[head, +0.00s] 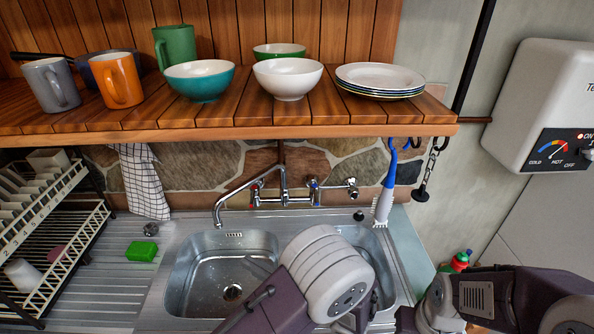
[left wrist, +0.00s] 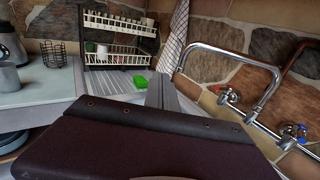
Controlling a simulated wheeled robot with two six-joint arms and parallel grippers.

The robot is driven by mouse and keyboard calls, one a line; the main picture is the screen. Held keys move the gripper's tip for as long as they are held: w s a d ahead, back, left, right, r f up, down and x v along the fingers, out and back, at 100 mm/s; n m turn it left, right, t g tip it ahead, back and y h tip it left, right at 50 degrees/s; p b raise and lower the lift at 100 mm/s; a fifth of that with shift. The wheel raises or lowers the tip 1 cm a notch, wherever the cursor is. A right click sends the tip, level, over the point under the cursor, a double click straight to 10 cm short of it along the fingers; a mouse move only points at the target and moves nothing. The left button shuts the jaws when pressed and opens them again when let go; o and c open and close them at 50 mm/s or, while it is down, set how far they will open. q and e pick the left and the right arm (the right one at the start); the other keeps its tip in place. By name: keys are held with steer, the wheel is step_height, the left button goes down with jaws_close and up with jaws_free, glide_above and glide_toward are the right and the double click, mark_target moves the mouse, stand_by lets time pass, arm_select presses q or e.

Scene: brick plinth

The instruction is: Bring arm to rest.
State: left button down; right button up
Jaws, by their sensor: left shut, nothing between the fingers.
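My left arm rises from the bottom centre of the head view, over the front of the sink. Its pale round joint and dark purple housing hide part of the basins. My left gripper (head: 262,268) shows as thin grey fingers over the sink. In the left wrist view the fingers (left wrist: 160,92) stick out past the dark housing, shut and empty. My right arm's links show at the lower right of the head view; its gripper is not seen.
The steel sink (head: 180,285) lies below a wooden shelf (head: 300,122) with mugs, bowls and plates. A tap (head: 236,192) and a hanging blue brush (head: 387,190) are behind. A dish rack (head: 50,225) stands left, near a green sponge (head: 142,251). A water heater (head: 535,95) hangs right.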

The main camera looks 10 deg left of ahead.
arm_select(q)
steer(key=s+a+r+n+g+b, duration=0.2)
steer(key=s+a+n+g, duration=0.1)
steer(key=a+n+g, duration=0.5)
steer(key=s+a+f+n+g+h, duration=0.35)
steer(key=s+f+n+h, duration=0.2)
steer(key=s+h, duration=0.35)
steer(key=s+d+f+n+t+h+b, duration=0.1)
steer(key=d+f+n+t+h, duration=0.2)
steer(key=d+f+n+h, duration=0.35)
steer(key=w+d+f+n+t+h, duration=0.1)
steer(key=w+d+f+n+t, duration=0.1)
steer(key=w+d, duration=0.3)
steer(key=shift+w+d+t+h, duration=0.35)
steer(key=shift+w+t, duration=0.4)
steer(key=shift+w, duration=0.2)
steer(key=shift+s+r, duration=0.1)
steer(key=shift+s, duration=0.05)
